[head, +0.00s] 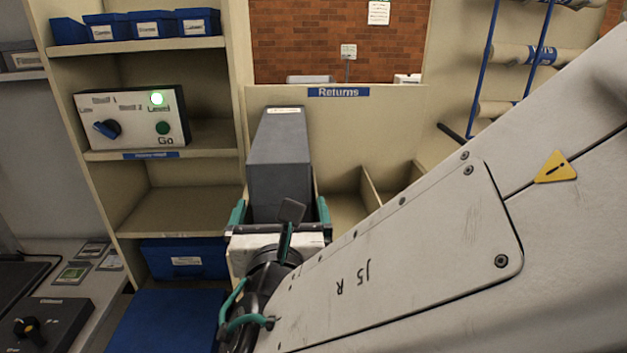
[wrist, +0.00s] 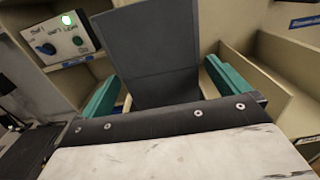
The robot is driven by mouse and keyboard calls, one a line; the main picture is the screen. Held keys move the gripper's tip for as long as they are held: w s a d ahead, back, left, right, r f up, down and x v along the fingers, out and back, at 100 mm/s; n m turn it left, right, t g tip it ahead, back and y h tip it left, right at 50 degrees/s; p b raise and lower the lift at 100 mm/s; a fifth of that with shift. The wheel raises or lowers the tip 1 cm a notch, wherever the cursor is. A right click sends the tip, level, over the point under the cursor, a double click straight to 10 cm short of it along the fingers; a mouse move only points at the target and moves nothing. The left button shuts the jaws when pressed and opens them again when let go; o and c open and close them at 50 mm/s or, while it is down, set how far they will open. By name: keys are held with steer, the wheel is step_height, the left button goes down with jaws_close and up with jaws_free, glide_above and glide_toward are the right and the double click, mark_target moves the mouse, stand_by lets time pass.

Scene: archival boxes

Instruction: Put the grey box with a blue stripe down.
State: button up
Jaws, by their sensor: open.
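A tall grey box (head: 280,160) stands upright at the left end of the Returns shelf, with a pale label on its top edge. It also fills the upper middle of the wrist view (wrist: 150,45). No blue stripe shows on the faces I can see. My gripper (head: 280,212) is open, with one teal finger on each side of the box's lower part. In the wrist view the fingers of my gripper (wrist: 166,86) stand apart from the box, with a wider gap on the right. The box's base is hidden behind my gripper.
The Returns sign (head: 338,92) marks the shelf's back panel. Low dividers (head: 372,190) form empty compartments to the right of the box. A control panel (head: 132,118) with a lit green lamp sits on the left shelving. Blue boxes (head: 152,24) stand above it.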

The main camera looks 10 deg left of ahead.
steer(key=v, duration=0.6)
steer(key=shift+w, duration=0.1)
steer(key=d+f+m+g+h, duration=0.3)
steer(key=d+m+g+h, duration=0.2)
steer(key=d+m, duration=0.6)
steer(key=d+f+m+g+h, duration=0.3)
steer(key=d+m+g+h, duration=0.3)
steer(key=d+m, duration=0.5)
steer(key=s+d+r+m+g+y, duration=0.1)
steer(key=s+d+m+g+y, duration=0.1)
steer(key=d+m, duration=0.5)
steer(key=s+d+r+m+g+y, duration=0.2)
steer(key=s+d+m+y, duration=0.3)
steer(key=d+m, duration=0.3)
steer(key=shift+s+m+g, duration=0.35)
steer(key=shift+m+g, duration=0.35)
